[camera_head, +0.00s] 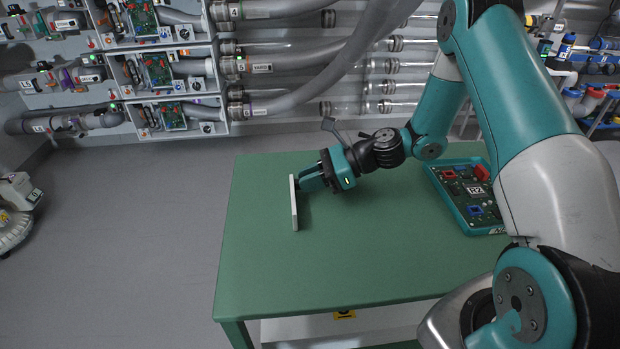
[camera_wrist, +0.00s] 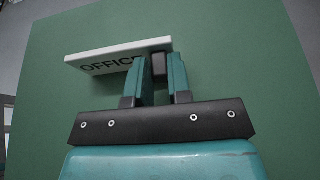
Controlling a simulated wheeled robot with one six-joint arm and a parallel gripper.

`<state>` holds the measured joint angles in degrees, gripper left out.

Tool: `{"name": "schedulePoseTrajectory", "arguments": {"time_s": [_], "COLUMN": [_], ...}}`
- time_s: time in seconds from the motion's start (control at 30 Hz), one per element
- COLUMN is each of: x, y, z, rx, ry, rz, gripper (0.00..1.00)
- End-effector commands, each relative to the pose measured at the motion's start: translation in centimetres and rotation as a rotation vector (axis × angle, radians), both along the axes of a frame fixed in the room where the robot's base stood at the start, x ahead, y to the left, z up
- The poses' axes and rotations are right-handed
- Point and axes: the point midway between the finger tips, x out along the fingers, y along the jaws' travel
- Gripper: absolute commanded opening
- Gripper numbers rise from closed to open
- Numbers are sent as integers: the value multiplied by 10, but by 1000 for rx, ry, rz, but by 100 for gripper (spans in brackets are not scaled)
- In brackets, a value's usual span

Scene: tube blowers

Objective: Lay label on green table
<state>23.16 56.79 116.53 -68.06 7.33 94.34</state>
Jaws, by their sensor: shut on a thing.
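The label is a thin white plate (camera_head: 294,204), seen nearly edge-on in the head view, over the left part of the green table (camera_head: 345,245). In the wrist view the label (camera_wrist: 95,60) shows the black word "OFFICE", its right part partly hidden by the fingers. My gripper (camera_head: 300,183) is shut on the label near one end, and its fingers also show in the wrist view (camera_wrist: 158,70). The label stands on edge or is held upright; I cannot tell whether its lower edge touches the table top.
A teal tray (camera_head: 437,193) with a circuit board marked "R2" lies on the table's right side, partly behind my arm. The table's middle and front are clear. Pipes (camera_head: 300,52) and board boxes (camera_head: 165,73) line the back wall.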

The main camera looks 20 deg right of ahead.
Motion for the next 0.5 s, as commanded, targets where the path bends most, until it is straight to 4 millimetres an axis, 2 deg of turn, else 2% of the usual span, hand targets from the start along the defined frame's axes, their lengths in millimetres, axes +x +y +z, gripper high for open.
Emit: {"name": "schedulePoseTrajectory", "arguments": {"time_s": [0.23,0.27,0.37,0.5], "x": [0,0,0,0], "y": [0,0,0,0], "z": [-2,-2,-1,-1], "rx": [0,0,0,0], "ry": [0,0,0,0], "rz": [0,0,0,0], "gripper": [0,21,44,44]}}
